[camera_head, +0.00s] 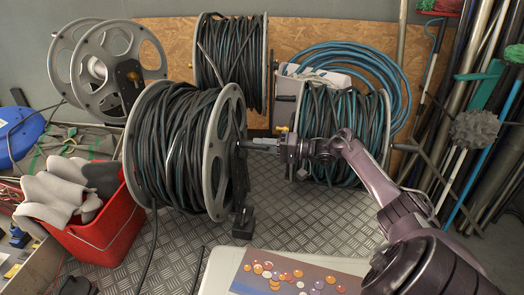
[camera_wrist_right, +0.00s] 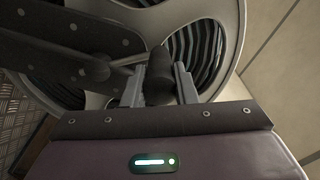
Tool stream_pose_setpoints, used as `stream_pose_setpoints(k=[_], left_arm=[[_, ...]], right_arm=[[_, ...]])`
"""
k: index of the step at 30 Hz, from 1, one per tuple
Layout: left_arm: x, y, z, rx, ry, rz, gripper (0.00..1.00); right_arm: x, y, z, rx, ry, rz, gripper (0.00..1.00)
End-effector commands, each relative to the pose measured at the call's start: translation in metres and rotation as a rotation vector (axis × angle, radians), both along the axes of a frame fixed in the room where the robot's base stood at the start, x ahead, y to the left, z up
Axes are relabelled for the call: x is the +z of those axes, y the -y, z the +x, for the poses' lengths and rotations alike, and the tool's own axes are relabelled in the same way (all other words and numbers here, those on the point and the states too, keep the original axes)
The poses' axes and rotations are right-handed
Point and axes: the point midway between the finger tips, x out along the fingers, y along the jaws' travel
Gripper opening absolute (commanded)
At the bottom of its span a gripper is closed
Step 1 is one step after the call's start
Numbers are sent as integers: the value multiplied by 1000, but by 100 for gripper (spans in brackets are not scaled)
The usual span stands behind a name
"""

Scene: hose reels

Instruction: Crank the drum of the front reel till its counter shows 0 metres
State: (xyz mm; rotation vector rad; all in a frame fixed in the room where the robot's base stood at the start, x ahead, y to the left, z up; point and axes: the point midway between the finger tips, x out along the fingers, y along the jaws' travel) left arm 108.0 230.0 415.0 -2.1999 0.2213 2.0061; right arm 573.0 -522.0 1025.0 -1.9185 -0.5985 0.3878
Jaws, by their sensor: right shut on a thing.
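The front reel (camera_head: 186,148) stands left of centre in the head view. Its drum is wound thick with dark hose between two grey spoked flanges, and a length of hose hangs down in front. My right gripper (camera_head: 254,144) is at the reel's right side, level with the crank. In the right wrist view, its two grey fingers are shut around the dark crank handle (camera_wrist_right: 158,78), and a crank arm (camera_wrist_right: 62,40) and the spoked flange (camera_wrist_right: 232,30) show behind. No counter reading can be made out. My left gripper is not in view.
A red bin (camera_head: 112,232) with grey cloth stands close to the reel's left. Another hose reel (camera_head: 232,62) is behind, and a reel with blue-green hose (camera_head: 340,130) stands to the right. Poles and tools lean at far right. Tread-plate floor (camera_head: 290,215) is bare right of the reel.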

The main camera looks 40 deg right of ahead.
Motion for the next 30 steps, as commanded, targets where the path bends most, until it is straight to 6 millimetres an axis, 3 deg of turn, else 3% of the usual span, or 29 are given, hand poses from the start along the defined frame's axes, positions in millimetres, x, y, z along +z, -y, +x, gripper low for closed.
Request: stream_pose_setpoints(k=[12,28,29,30], left_arm=[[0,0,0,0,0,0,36],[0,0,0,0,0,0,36],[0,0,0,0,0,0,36],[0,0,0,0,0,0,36]], right_arm=[[10,10,7,-1,-94,143,0],[9,11,7,1,-110,161,0],[9,11,7,0,-111,160,28],[9,11,7,0,-111,160,33]])
